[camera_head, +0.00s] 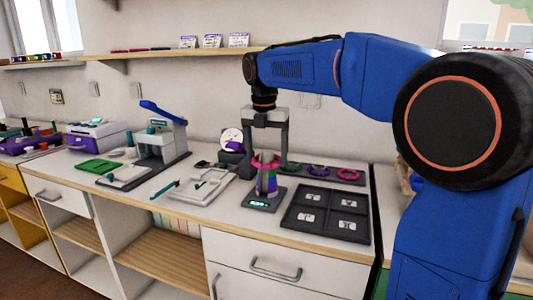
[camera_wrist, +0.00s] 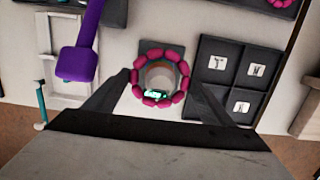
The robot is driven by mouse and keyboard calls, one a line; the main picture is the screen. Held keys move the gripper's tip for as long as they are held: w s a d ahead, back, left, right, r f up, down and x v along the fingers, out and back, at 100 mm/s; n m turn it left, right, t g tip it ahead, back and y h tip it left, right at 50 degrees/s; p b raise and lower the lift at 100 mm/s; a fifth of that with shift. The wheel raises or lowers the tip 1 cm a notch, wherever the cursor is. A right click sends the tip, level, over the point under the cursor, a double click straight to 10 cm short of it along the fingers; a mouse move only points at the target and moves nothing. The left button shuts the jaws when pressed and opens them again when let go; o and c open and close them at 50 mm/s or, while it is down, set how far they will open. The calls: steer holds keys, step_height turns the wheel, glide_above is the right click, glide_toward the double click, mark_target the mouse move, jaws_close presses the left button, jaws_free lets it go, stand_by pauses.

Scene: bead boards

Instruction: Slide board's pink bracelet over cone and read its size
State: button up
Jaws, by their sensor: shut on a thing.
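The pink beaded bracelet (camera_head: 264,158) is level with the top of the banded sizing cone (camera_head: 268,182). The cone stands upright on a dark base (camera_head: 254,201) with a small lit green display, too small to read. My gripper (camera_head: 266,152) points down over the cone, shut on the bracelet with a finger at each side. In the wrist view the bracelet (camera_wrist: 136,78) is a round ring between my fingertips (camera_wrist: 160,80), with the cone (camera_wrist: 160,74) inside its outline. I cannot tell how far the cone's tip passes through it.
A dark tray (camera_head: 325,212) with white cards in its compartments lies right of the cone. A dark board (camera_head: 333,170) with several bracelets lies behind. A white tray (camera_head: 200,188) and a purple-handled tool (camera_wrist: 75,63) are to the left.

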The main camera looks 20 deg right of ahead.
stand_by(0.3)
steer(key=o, duration=1.2)
steer(key=shift+o, duration=0.3)
steer(key=shift+r, duration=5)
